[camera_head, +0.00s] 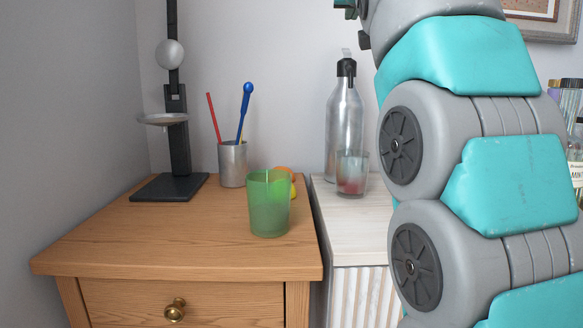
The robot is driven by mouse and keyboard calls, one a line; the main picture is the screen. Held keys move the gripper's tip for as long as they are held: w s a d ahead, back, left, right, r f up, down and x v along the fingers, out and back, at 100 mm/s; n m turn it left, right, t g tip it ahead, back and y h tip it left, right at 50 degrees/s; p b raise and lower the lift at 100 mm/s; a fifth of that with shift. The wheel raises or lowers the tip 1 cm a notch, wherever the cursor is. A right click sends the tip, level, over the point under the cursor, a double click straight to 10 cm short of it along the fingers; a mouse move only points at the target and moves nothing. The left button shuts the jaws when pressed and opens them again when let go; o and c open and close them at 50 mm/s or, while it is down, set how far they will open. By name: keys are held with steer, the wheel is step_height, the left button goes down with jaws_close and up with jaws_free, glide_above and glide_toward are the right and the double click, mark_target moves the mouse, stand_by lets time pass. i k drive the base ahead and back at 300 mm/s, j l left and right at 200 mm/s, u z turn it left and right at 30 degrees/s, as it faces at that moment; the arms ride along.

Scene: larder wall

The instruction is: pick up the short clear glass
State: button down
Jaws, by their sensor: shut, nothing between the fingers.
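The short clear glass (352,172) stands upright on the pale whitewashed cabinet (352,228), right of the wooden one. Something reddish shows through its lower part; I cannot tell whether it is inside or behind. My arm fills the right side of the picture, close to the right of the glass. My gripper is not in view; the arm runs out past the top edge.
A green tumbler (269,203) stands on the wooden cabinet (150,240), with orange and yellow items (287,177) behind it. A metal pen cup (232,164) and black stand (170,186) are further back. The wooden cabinet's front left is clear.

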mark_target(352, 165)
steer(key=k+j, duration=0.15)
steer(key=k, duration=0.75)
